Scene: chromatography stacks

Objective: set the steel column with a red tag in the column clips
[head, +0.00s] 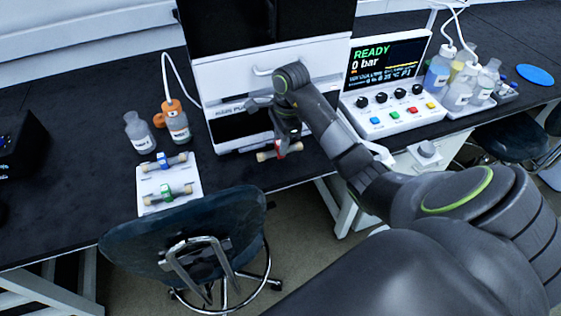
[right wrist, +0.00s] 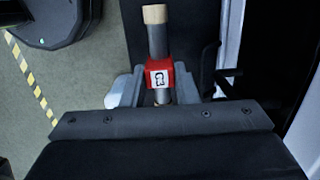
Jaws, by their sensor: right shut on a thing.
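The steel column with a red tag (head: 266,155) is in my right gripper (head: 287,148), in front of the lower part of the white instrument (head: 235,85). In the head view the column lies roughly level, with a tan end to the left of the fingers. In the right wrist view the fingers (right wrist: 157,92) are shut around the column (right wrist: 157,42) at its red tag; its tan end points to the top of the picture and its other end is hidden. I cannot make out the column clips. My left gripper is not in view.
A white tray (head: 151,203) holds a blue-tagged column (head: 178,159) and a green-tagged column (head: 182,190). Two bottles (head: 139,133) stand behind it. A control unit (head: 390,85) reading READY, 0 bar, stands right of the instrument, with more bottles beyond. A chair (head: 185,235) is at the bench's front edge.

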